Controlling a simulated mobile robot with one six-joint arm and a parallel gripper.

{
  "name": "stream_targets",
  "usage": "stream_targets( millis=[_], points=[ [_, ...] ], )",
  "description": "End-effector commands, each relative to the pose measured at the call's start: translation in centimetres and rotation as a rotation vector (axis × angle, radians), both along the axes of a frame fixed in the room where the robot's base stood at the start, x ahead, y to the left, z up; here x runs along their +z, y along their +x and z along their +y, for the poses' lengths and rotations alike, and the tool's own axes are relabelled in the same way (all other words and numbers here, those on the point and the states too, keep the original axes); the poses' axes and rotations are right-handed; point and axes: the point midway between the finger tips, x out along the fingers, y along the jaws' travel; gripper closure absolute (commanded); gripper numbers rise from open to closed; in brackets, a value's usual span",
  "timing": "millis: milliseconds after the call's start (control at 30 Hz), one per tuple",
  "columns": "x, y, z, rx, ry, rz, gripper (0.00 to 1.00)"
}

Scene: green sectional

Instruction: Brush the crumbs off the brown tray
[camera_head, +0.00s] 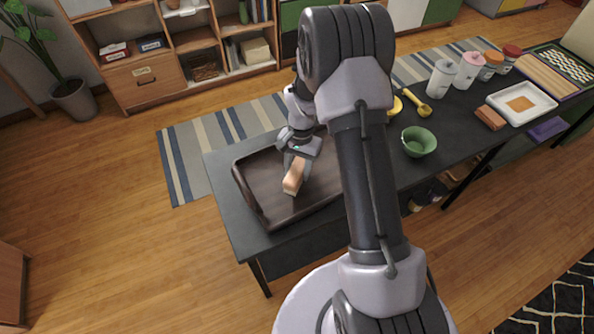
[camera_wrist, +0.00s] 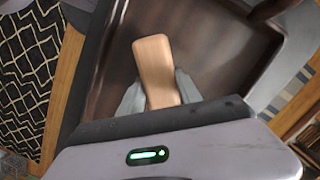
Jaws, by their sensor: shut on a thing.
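The brown tray (camera_head: 262,190) lies on the left end of the dark table, with raised rims and a handle at its left side. My gripper (camera_head: 298,163) is over the tray, shut on a tan brush (camera_head: 294,178). The brush points down toward the tray floor; I cannot tell whether it touches. In the wrist view the brush (camera_wrist: 156,68) sits between both fingers, with the tray (camera_wrist: 210,40) behind it. No crumbs can be made out on the visible part of the tray. My arm hides the tray's right part.
The dark table (camera_head: 238,223) extends to the right. A green bowl (camera_head: 419,142), a yellow scoop (camera_head: 418,104), several canisters (camera_head: 441,78) and a white tray (camera_head: 522,103) stand there. Shelves (camera_head: 190,45) are behind.

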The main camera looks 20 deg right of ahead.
Motion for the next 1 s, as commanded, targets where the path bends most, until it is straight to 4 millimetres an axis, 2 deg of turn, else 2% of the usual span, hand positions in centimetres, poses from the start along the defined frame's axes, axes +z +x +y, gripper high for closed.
stream_targets(
  millis=[33, 600, 1000],
  points=[
    [1.0, 0.0, 0.0, 0.000, 0.000, 0.000, 1.00],
    [6.0, 0.1, 0.2, 0.003, 0.000, 0.000, 1.00],
    [6.3, 0.2, 0.2, 0.003, 0.000, 0.000, 1.00]
  ],
)
